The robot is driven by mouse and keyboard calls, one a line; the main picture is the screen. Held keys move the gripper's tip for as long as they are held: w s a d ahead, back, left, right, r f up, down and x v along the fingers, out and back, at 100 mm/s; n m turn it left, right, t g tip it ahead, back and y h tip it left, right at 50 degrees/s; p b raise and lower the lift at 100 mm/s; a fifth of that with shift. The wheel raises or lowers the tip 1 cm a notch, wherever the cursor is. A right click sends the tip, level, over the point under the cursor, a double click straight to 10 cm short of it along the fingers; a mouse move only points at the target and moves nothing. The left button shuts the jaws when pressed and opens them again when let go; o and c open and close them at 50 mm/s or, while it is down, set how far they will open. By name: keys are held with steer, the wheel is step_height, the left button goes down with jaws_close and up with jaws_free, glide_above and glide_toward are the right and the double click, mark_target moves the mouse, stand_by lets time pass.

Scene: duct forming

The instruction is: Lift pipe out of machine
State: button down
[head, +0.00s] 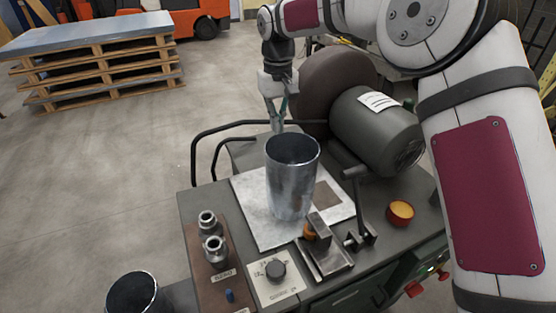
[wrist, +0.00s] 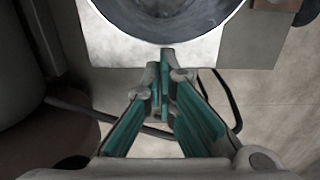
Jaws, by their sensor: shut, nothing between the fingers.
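A grey metal pipe (head: 291,180) stands upright on the light plate on top of the machine (head: 195,205). Its open top faces up. In the wrist view the curved rim of the pipe (wrist: 170,38) shows at the top, beyond the fingertips. My gripper (head: 277,126) is just behind the pipe in the head view, pointing down near the height of its rim. In the wrist view my gripper (wrist: 166,58) has its fingertips together with nothing between them. They look very near the pipe's wall; I cannot tell whether they touch it.
A motor (head: 375,125) and a large brown round housing (head: 335,80) stand close right of my gripper. A black rail (head: 215,128) runs at the machine's left. Fittings (head: 214,246), a clamp (head: 322,250) and an orange-topped button (head: 400,212) are around the pipe. Another pipe (head: 135,292) is at lower left.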

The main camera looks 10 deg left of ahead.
step_height(320, 180, down, 12)
steer(key=shift+f, duration=0.1)
stand_by(0.5)
